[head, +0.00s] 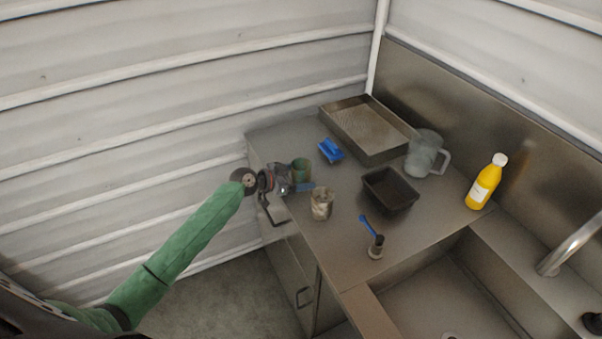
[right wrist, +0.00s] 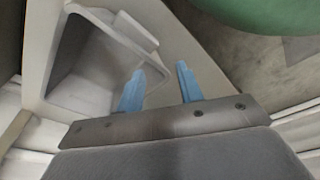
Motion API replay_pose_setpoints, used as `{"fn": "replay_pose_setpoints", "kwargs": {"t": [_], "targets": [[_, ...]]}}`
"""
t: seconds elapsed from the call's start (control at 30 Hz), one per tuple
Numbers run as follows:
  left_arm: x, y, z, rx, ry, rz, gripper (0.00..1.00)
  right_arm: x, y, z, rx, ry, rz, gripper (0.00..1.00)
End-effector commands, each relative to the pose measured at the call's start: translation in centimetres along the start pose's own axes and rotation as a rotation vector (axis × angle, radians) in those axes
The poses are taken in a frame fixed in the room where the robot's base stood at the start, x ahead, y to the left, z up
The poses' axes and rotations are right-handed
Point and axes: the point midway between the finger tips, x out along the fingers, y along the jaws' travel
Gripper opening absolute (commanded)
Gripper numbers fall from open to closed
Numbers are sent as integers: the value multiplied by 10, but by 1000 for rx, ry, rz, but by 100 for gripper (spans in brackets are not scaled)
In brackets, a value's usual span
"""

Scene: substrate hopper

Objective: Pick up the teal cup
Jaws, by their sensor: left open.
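The teal cup (head: 301,169) stands upright near the left edge of the steel counter in the head view. My left gripper (head: 298,182) is open right beside the cup, on its near-left side. One blue finger shows just in front of the cup's base; the other is mostly hidden, so I cannot tell whether the fingers touch or straddle the cup. My right gripper (right wrist: 160,72) shows only in the right wrist view, with its two blue fingers apart and nothing between them.
Close by on the counter (head: 345,245) are a mottled beige cup (head: 322,203) and a blue brush (head: 331,151). Further off are a metal tray (head: 358,108), black bin (head: 390,190), clear jug (head: 424,155), yellow bottle (head: 484,186) and small pot with blue-handled tool (head: 375,247). A sink (head: 450,290) lies right.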

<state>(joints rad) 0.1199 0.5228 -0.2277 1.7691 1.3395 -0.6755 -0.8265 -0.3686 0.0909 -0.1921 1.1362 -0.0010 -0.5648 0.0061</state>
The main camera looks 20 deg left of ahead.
Motion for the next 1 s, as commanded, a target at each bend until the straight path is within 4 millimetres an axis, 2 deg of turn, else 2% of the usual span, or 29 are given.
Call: {"fn": "replay_pose_setpoints", "kwargs": {"t": [0.33, 0.5, 0.6, 1.0], "targets": [[4, 0, 0, 0, 0, 0, 79, 3, 1, 4, -1, 3, 2, 36], [4, 0, 0, 0, 0, 0, 45, 3, 2, 3, -1, 3, 2, 36], [4, 0, 0, 0, 0, 0, 30, 3, 2, 3, -1, 3, 2, 36], [2, 0, -5, 3, 0, 0, 30, 5, 3, 3, -1, -5, 3, 36]]}}
